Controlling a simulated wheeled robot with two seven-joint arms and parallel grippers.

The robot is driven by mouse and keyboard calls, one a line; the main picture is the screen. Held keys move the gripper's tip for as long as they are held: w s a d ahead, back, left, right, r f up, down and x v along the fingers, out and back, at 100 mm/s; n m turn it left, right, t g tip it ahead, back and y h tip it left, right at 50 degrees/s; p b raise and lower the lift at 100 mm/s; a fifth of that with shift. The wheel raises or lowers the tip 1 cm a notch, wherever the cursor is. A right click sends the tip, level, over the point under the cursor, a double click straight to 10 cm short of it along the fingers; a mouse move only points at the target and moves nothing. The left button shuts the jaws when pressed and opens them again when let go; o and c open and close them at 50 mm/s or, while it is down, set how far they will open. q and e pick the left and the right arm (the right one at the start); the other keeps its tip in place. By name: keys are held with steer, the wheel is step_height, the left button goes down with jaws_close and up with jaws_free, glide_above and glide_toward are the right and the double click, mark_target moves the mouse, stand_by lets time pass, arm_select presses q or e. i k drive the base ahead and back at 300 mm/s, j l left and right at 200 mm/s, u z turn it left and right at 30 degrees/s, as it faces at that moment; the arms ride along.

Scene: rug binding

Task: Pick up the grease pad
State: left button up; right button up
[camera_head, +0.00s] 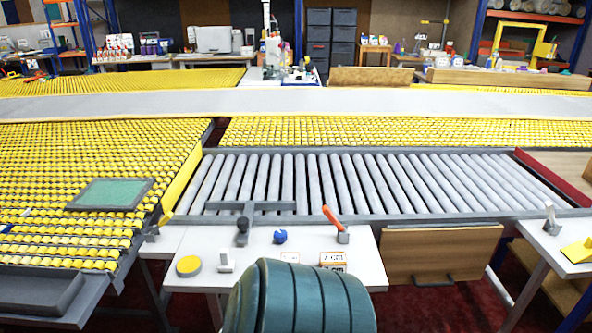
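A round flat yellow pad with a dark rim (189,265) lies at the left end of the small white table (270,242). A green rectangular pad in a grey frame (110,193) lies on the yellow roller bed at the left. I cannot tell for sure which of the two is the grease pad. Neither of my grippers is in view, and nothing touches either pad.
The white table also holds a white clamp (225,261), a blue knob (280,237), a red-handled lever (333,220) and an orange-white box (333,260). Behind it runs a grey roller conveyor (350,185). A large teal rounded shape covers the table's front middle.

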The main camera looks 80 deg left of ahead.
mark_target(226, 265)
steer(key=u, duration=3.25)
